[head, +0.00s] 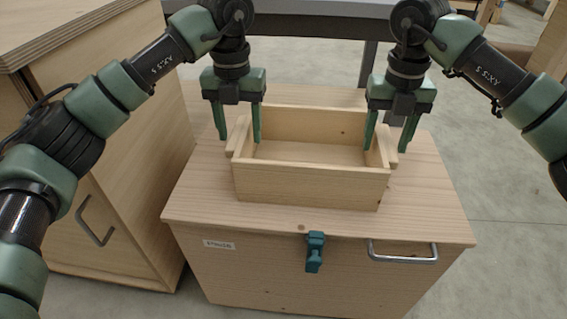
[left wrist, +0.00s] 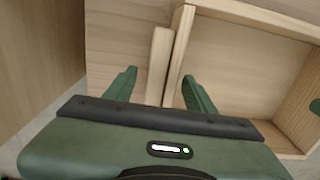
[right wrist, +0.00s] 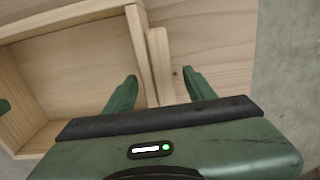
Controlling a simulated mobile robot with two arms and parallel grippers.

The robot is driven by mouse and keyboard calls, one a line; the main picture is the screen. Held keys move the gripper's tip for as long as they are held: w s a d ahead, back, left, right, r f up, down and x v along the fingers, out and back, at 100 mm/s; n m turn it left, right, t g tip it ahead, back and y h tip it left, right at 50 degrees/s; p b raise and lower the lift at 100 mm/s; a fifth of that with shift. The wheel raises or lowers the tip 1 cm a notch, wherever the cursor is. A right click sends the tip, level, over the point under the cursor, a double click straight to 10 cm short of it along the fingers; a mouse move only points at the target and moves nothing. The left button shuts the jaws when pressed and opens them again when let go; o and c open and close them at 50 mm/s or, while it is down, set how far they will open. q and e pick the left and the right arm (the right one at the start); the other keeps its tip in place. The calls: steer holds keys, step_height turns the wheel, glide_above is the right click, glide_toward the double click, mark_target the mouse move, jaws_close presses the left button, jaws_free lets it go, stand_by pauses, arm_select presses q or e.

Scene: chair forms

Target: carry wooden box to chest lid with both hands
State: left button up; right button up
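The open, empty wooden box (head: 310,185) rests on the chest lid (head: 430,215), with a handle strip on each short side. My left gripper (head: 239,139) is open over its left side; in the left wrist view its fingers are apart on either side of the left handle (left wrist: 159,65) and box wall. My right gripper (head: 388,149) is open over the right side; in the right wrist view its fingers stand either side of the right handle (right wrist: 160,60) and wall. I cannot tell whether any finger touches the box.
The chest front has a teal latch (head: 315,252), a metal handle (head: 403,252) and a small label (head: 219,245). A wooden cabinet (head: 120,170) stands close on the left. A grey table edge (head: 320,28) is behind. Open floor (head: 500,170) lies to the right.

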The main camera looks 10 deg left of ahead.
arm_select(q)
step_height(320, 180, up, 12)
arm_select(e)
step_height(320, 180, up, 12)
stand_by(1.1)
stand_by(0.4)
